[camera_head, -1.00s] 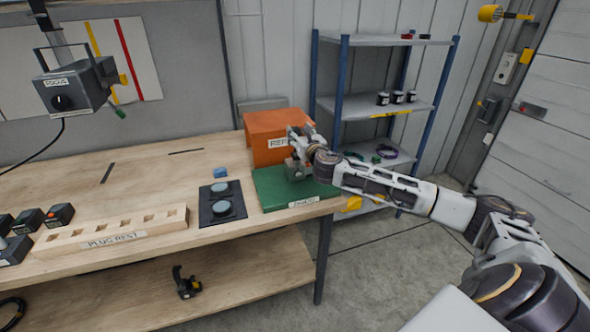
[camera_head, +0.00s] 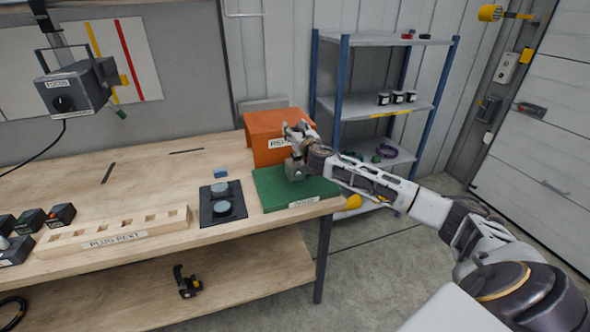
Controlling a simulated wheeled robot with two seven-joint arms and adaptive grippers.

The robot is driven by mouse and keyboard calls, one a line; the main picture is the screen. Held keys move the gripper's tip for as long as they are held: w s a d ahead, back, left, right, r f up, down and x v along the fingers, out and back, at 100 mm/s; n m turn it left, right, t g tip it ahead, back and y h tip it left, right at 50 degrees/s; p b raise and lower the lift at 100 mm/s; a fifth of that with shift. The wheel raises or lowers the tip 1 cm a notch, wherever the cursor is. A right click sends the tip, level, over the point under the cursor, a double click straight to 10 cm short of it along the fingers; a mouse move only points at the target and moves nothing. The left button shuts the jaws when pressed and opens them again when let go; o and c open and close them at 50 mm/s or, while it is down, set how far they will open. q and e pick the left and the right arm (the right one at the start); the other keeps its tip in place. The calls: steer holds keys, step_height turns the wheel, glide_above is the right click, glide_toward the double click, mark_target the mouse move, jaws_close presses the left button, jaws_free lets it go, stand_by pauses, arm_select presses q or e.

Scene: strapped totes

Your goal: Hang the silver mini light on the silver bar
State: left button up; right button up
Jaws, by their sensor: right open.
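A small silver-grey boxy item (camera_head: 294,171), which looks like the mini light, stands on the green mat (camera_head: 270,190) at the right end of the workbench. My right gripper (camera_head: 296,132) is open just above and behind it, in front of the orange box; whether it touches the item's top cannot be told. A thin silver bar (camera_head: 243,15) shows at the top of the wall behind the bench, empty in the visible part. My left gripper is out of view.
The orange box (camera_head: 265,126) stands right behind the mat. A black pad with two round discs (camera_head: 221,200) and a wooden plug rest (camera_head: 115,230) are to the left. A dark lamp unit (camera_head: 75,88) hangs at upper left. A blue-post shelf (camera_head: 375,100) stands right of the bench.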

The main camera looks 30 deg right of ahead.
jaws_close()
stand_by(0.4)
steer(key=shift+r, duration=0.15)
